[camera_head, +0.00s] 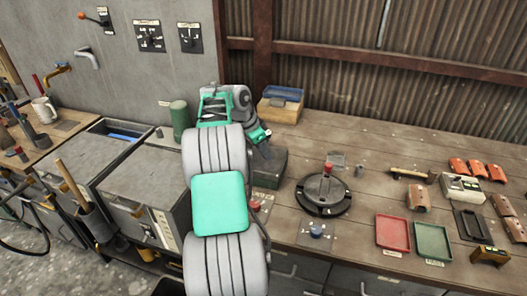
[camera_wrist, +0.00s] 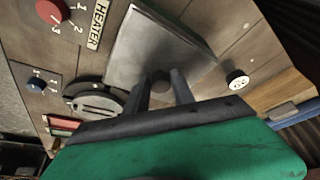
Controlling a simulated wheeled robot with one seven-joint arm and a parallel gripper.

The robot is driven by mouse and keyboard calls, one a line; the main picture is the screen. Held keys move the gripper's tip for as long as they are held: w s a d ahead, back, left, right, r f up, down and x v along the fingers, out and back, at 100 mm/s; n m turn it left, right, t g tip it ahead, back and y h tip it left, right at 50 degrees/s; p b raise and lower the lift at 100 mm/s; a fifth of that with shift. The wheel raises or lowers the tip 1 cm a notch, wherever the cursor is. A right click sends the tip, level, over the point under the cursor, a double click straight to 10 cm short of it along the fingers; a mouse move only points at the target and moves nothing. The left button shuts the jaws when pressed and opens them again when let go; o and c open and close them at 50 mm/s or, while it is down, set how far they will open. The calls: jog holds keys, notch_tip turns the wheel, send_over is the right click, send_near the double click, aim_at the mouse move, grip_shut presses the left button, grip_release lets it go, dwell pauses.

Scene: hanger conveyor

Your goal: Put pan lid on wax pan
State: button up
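My gripper (camera_head: 262,140) is over a dark, low box (camera_head: 268,168) beside the heater, at the left of the wooden bench. In the wrist view a flat grey metal surface (camera_wrist: 143,42) lies below the fingers. It looks like the pan lid; whether the wax pan is under it is hidden. A small dark knob (camera_wrist: 160,81) shows between the two fingertips. The fingers are apart, but I cannot tell whether they touch the knob. My arm covers part of the box in the head view.
A red heater dial (camera_wrist: 52,11) is close by. A round black device (camera_head: 323,194) stands right of the box.

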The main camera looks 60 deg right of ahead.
jog(key=shift+o, duration=0.6)
jog(key=o, duration=0.6)
jog(key=shift+c, duration=0.2)
jog(key=p+v, duration=0.1)
jog(key=v, duration=0.6)
jog(key=shift+r, duration=0.4)
jog(key=shift+a, duration=0.1)
